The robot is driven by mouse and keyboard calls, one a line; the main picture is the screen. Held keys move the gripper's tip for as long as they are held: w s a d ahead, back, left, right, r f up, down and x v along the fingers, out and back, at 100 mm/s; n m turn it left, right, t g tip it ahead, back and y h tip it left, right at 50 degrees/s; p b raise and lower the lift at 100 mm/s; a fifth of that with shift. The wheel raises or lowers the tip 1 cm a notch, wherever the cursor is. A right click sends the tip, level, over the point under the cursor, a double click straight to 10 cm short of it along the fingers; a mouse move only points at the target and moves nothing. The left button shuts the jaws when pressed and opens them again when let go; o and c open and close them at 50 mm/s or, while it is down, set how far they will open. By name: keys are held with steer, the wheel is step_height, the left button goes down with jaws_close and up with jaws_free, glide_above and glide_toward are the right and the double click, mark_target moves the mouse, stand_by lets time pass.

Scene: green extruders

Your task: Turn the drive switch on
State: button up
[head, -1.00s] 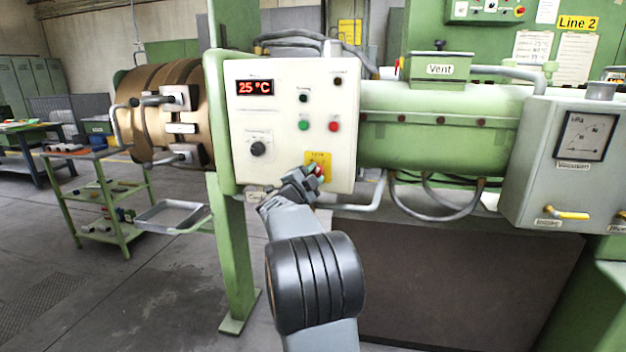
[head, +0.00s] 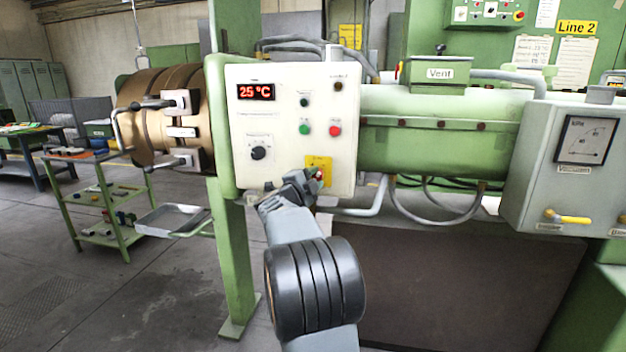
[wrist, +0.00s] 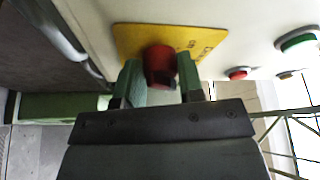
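The red rotary switch (head: 319,174) sits on a yellow plate (head: 316,160) at the lower right of the white control panel (head: 245,115). The plate's lettering is too small to read. In the wrist view the red knob (wrist: 160,66) stands out from the yellow plate (wrist: 128,40). My gripper (head: 308,178) is at the switch, reaching up from below. In the wrist view its green-padded fingers (wrist: 160,82) sit close on both sides of the knob, with no clear gap. They look shut on it. In the head view my gripper hides part of the switch.
The panel also carries a black dial (head: 258,153), a green button (head: 305,129), a red button (head: 335,130) and a red temperature display (head: 256,92). A grey pipe (head: 372,203) runs beneath the panel. A grey gauge box (head: 530,165) stands at the right.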

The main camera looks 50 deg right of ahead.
steer(key=o, duration=0.4)
steer(key=v, duration=1.3)
steer(key=shift+s+a, duration=0.2)
steer(key=shift+a, duration=0.15)
